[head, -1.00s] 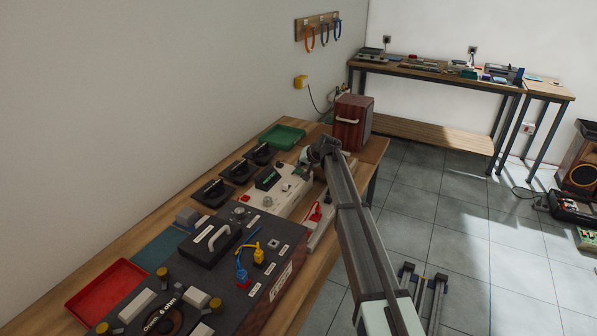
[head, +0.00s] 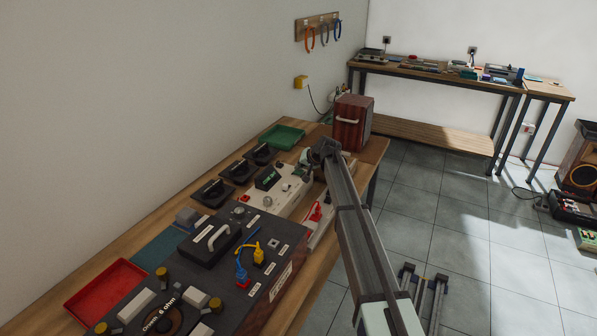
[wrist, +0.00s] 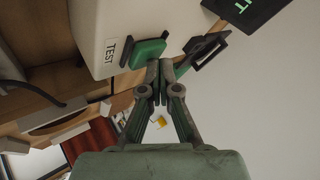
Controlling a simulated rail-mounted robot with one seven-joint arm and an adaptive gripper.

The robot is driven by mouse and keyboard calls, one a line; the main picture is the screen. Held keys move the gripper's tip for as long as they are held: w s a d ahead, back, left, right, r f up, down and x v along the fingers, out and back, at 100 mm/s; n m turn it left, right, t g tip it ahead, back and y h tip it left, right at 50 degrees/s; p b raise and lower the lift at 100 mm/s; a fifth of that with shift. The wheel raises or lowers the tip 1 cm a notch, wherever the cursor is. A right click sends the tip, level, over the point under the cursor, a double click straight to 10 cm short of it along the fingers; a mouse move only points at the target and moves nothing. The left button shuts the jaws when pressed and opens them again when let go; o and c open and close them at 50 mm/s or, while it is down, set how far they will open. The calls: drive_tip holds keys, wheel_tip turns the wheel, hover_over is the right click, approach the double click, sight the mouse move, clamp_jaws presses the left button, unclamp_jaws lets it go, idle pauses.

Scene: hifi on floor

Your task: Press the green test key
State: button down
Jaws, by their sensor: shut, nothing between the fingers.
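The green test key (wrist: 147,53) sticks out of the white face of the tester box (wrist: 92,28), beside a "TEST" label (wrist: 111,50) in the wrist view. My gripper (wrist: 160,68) is shut and empty. Its fingertips are right at the key's near edge; I cannot tell whether they touch it. In the head view the white tester box (head: 291,196) stands on the bench, with a dark display showing green characters (head: 268,178). My gripper (head: 307,157) is at its far end. The key cannot be made out there.
A black lever-like part (wrist: 208,46) lies just right of the key in the wrist view. In the head view a green tray (head: 282,137) and a brown box with a handle (head: 352,122) stand beyond. A dark panel with plugs (head: 233,258) fills the near bench.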

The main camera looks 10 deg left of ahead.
idle(0.6)
drive_tip(key=shift+r+p, duration=0.3)
drive_tip(key=shift+r, duration=0.65)
drive_tip(key=shift+r+p, duration=0.8)
drive_tip(key=shift+r, duration=1.6)
